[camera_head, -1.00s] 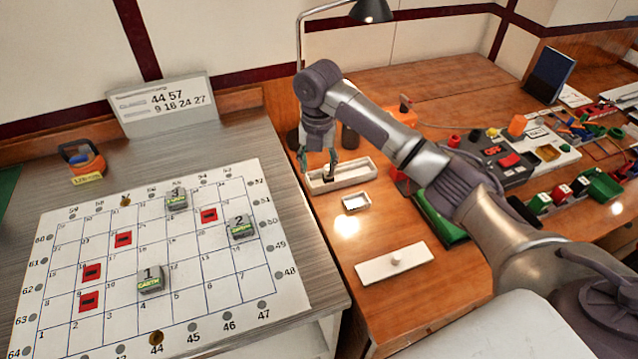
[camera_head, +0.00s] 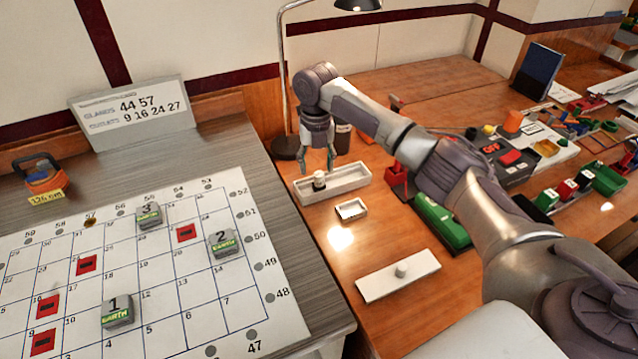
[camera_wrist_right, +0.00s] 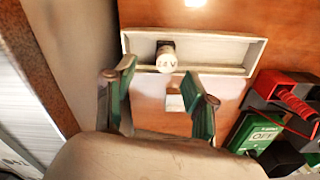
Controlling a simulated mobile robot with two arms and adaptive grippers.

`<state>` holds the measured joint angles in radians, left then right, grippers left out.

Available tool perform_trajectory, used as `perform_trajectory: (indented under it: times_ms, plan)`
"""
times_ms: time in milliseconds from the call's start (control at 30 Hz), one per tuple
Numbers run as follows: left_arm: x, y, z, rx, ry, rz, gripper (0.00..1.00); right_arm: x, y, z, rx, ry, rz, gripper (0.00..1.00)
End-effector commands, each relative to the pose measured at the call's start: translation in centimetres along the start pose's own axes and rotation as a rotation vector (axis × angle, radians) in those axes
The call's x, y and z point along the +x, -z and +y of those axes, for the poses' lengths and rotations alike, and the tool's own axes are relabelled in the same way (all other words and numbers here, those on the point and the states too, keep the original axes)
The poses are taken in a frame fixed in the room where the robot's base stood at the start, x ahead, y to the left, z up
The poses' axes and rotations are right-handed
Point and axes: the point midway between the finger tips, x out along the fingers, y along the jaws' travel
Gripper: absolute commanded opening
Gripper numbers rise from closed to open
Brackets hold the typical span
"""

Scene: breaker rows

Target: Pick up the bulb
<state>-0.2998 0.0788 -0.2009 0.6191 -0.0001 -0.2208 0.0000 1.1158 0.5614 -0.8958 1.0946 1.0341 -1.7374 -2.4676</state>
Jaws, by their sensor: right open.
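The bulb (camera_head: 319,181) stands in a long white tray (camera_head: 355,183) on the wooden bench. In the right wrist view the bulb (camera_wrist_right: 166,58) has a pale end marked 24V and sits near the middle of the tray (camera_wrist_right: 215,48). My right gripper (camera_head: 317,166) points down just above the bulb, its jaws open and empty. In the right wrist view the green fingertips (camera_wrist_right: 159,74) are spread, with the bulb between and beyond them. I cannot tell the exact height gap. My left gripper is not in view.
A small white dish (camera_head: 351,210) and a white plate with a knob (camera_head: 398,277) lie nearer on the bench. A green and red device (camera_head: 440,220) is at right. The numbered board (camera_head: 150,275) is at left. A lamp (camera_head: 357,4) stands behind.

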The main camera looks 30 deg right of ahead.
Motion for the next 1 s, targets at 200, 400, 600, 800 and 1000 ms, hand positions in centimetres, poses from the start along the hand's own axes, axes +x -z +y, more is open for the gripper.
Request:
perform_trajectory:
  times_ms: [200, 400, 600, 800, 1000]
  plan:
    - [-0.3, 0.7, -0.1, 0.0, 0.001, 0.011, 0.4, 3.0, -0.3, -0.8, 0.002, 0.002, 0.004, 0.55]
    - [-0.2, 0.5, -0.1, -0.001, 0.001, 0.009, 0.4, 5.0, -0.4, -0.7, 0.0, 0.0, 0.0, 0.55]
    - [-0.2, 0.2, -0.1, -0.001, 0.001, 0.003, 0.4, 5.1, -0.4, -0.7, 0.0, 0.0, 0.0, 0.55]
    - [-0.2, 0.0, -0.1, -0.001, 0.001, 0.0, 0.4, 5.0, -0.4, -0.7, 0.0, 0.0, 0.0, 0.27]
    - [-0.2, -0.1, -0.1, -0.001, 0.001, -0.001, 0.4, 5.1, -0.4, -0.7, 0.0, 0.001, 0.0, 0.0]
